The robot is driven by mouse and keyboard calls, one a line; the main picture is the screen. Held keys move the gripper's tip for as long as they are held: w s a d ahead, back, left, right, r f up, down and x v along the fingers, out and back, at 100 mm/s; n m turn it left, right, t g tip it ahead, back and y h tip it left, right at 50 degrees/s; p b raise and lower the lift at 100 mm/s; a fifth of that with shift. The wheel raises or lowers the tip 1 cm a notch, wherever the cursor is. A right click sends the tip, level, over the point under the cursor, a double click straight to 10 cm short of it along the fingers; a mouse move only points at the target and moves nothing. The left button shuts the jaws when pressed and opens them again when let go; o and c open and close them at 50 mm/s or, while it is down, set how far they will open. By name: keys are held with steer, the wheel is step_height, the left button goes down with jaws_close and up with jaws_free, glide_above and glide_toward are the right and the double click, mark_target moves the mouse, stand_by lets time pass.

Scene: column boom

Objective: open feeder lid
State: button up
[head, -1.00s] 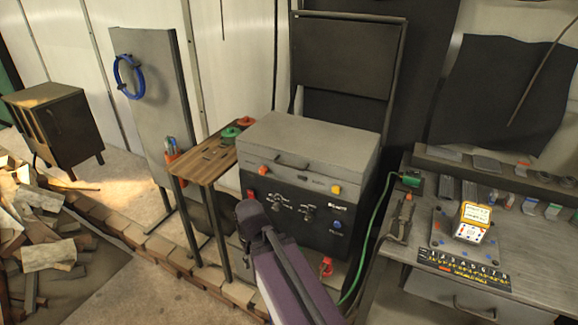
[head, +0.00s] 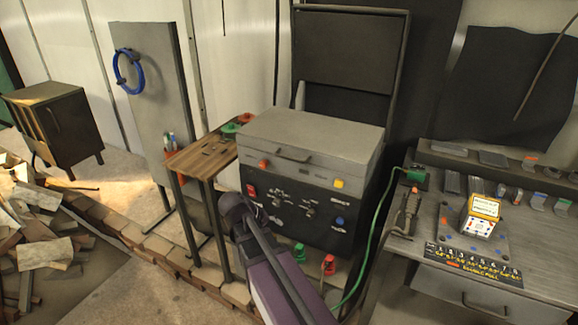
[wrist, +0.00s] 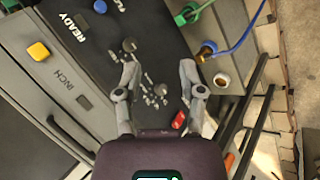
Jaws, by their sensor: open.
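The feeder (head: 318,190) is a grey box with a black front panel. Its grey lid (head: 325,132) lies closed on top, with a dark bar handle (head: 293,157) on its front side. In the wrist view the handle (wrist: 70,140) shows at lower left, on the grey part. My gripper (wrist: 160,75) is open and empty there, its two fingers spread over the black panel (wrist: 115,45) with its knobs, to the right of the handle. I cannot tell whether the fingertips touch the panel. In the head view my arm crosses the feeder's lower left; my fingers are not discernible.
A slatted wooden side table (head: 205,155) stands left of the feeder. A workbench (head: 450,225) with tools stands at right, with a green cable (head: 375,250) hanging between. A dark framed board (head: 350,50) rises behind the lid. Bricks edge the floor in front.

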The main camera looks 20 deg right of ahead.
steer(key=w+d+r+t+h+b, duration=0.2)
steer(key=w+d+r+h+b, duration=0.15)
steer(key=w+h+b, duration=0.35)
steer(key=n+t+h, duration=0.2)
steer(key=h, duration=0.3)
glide_toward(289, 158)
steer(key=a, duration=0.3)
steer(key=shift+s+a+f+b, duration=0.2)
steer(key=shift+s+f+b, duration=0.05)
steer(key=shift+f+b, duration=0.1)
steer(key=shift+d, duration=0.15)
steer(key=shift+f+p+x, duration=0.2)
steer(key=shift+p+x, duration=0.95)
steer(key=shift+x, duration=5.6)
steer(key=shift+w, duration=0.15)
jaws_close()
